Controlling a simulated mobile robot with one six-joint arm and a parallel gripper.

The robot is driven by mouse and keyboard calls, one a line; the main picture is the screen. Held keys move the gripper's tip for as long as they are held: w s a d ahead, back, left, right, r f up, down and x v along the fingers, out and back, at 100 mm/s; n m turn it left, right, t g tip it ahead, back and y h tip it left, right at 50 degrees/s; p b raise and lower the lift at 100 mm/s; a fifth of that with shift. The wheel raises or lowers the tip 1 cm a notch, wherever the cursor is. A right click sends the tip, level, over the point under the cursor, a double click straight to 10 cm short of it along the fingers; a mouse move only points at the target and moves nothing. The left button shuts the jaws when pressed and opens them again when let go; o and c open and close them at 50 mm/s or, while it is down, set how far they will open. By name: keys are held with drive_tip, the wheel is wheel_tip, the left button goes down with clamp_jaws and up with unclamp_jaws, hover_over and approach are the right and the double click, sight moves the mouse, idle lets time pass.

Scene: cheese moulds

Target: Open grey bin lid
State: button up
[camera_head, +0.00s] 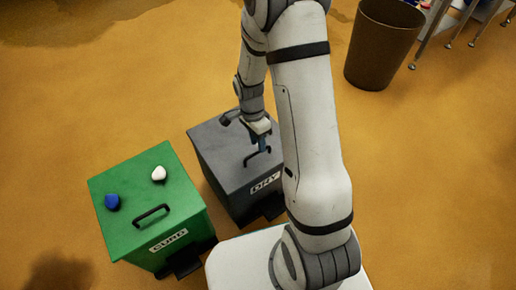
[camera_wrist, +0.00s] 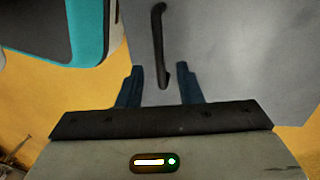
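The grey bin (camera_head: 213,140) stands right of the green bin, with its flat lid down. A dark bar handle (camera_head: 259,158) is on the lid. My gripper (camera_head: 261,143) is over the lid, close to this handle. In the wrist view, my gripper's two blue fingers (camera_wrist: 160,70) are apart, and the dark handle (camera_wrist: 158,35) lies between them over the grey lid (camera_wrist: 215,50). I see gaps on both sides of the handle. My arm hides the right part of the grey bin in the head view.
A green bin (camera_head: 120,225) with a handle stands close on the left. A blue piece (camera_head: 112,201) and a white piece (camera_head: 158,174) lie on its lid. A brown waste bin (camera_head: 383,45) stands at the upper right. The yellow floor is clear at left and right.

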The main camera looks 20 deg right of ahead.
drive_tip(key=shift+s+f+b, duration=0.2)
drive_tip(key=shift+f+b, duration=0.1)
drive_tip(key=shift+f, duration=0.8)
clamp_jaws()
